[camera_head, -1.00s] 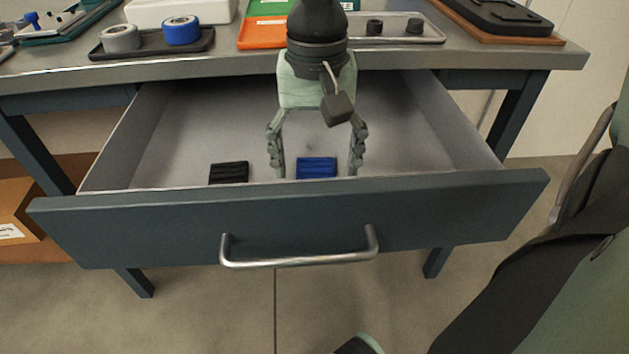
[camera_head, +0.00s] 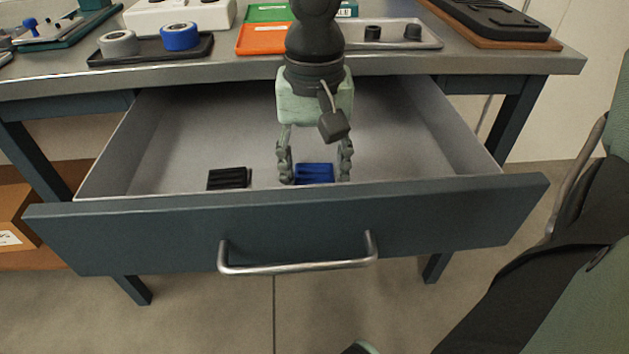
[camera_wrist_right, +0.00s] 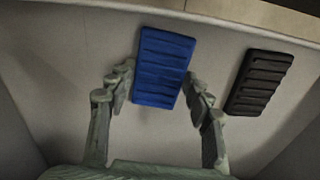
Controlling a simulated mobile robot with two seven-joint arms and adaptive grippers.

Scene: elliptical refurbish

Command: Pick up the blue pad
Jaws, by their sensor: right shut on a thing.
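The blue pad (camera_head: 314,173) is a ribbed rectangle lying near the front of the open drawer (camera_head: 180,135). My right gripper (camera_head: 314,177) reaches down from above with one finger at each side of it and is shut on it. In the right wrist view the blue pad (camera_wrist_right: 163,67) stands between the fingertips (camera_wrist_right: 160,92), with its far end reaching beyond them. The pad's lower edge is hidden behind the drawer front in the head view. My left gripper is not in view.
A black ribbed pad (camera_head: 229,178) lies left of the blue one in the drawer, apart from the gripper. The drawer front (camera_head: 290,225) with its metal handle (camera_head: 298,268) rises close by. The worktop (camera_head: 250,65) above holds trays, rolls and boxes. The drawer's back is clear.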

